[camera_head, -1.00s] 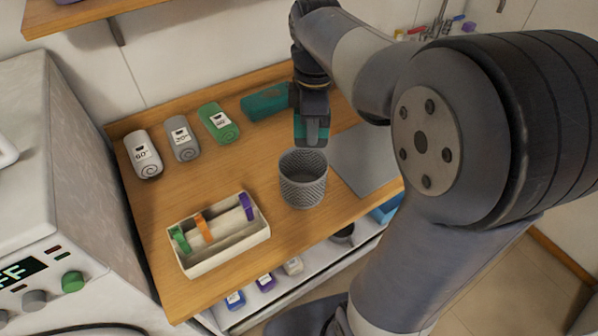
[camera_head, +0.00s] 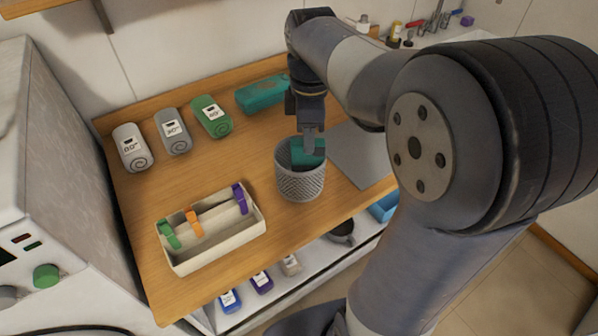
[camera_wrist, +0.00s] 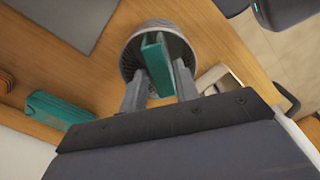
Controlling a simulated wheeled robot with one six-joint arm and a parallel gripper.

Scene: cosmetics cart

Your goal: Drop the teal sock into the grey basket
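The teal sock (camera_head: 300,150) is a flat folded bundle partly inside the mouth of the grey basket (camera_head: 300,184), a round mesh cup on the wooden top. My gripper (camera_head: 309,146) points down over the basket, fingertips at about rim height. In the wrist view, the sock (camera_wrist: 155,55) stands between the two fingers of my gripper (camera_wrist: 160,82), which appear to press on its sides. The basket rim (camera_wrist: 129,60) surrounds the sock there. The sock's lower part and the basket floor are hidden.
A teal case (camera_head: 262,93) lies behind the basket, with green (camera_head: 211,117), grey (camera_head: 173,131) and white (camera_head: 132,147) rolls to its left. A cream tray (camera_head: 215,250) with coloured clips stands front left. A grey mat (camera_head: 362,158) lies right of the basket.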

